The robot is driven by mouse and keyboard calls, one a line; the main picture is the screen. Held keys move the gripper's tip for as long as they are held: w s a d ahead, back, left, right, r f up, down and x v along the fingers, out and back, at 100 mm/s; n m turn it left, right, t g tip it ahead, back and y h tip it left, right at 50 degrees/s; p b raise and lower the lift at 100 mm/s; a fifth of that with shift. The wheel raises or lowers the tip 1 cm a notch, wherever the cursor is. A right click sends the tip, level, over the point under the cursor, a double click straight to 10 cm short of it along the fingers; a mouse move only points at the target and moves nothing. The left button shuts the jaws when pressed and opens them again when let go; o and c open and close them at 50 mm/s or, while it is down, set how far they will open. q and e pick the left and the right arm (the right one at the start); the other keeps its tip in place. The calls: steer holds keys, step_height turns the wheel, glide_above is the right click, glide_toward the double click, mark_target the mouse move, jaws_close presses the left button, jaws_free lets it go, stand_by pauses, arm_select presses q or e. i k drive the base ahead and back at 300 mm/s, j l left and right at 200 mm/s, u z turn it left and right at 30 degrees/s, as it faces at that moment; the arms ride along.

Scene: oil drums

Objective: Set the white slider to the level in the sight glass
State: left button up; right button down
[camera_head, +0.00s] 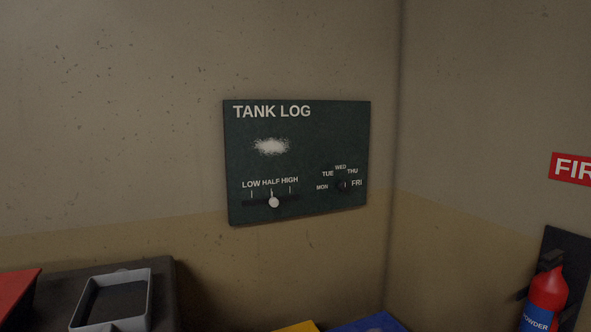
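The white slider (274,202) is a round knob on a dark horizontal slot in the lower left of the green TANK LOG board (300,215). It sits under the HALF mark, between LOW on its left and HIGH on its right. The board hangs on the wall, left of the room corner. No sight glass is in view. Neither of my grippers is in view.
A grey tray (143,305) lies on a dark surface at lower left, beside a red object (18,290). Yellow and blue objects show at the bottom edge. A fire extinguisher (546,300) hangs at right.

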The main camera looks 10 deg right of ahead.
mark_target(273, 202)
steer(key=i+l, duration=0.2)
steer(key=i+l+u, duration=0.45)
steer(key=l, duration=0.2)
steer(key=l+u, duration=0.2)
steer(key=l, duration=0.15)
steer(key=i+l+u, duration=0.1)
steer(key=l+u, duration=0.15)
steer(key=l, duration=0.15)
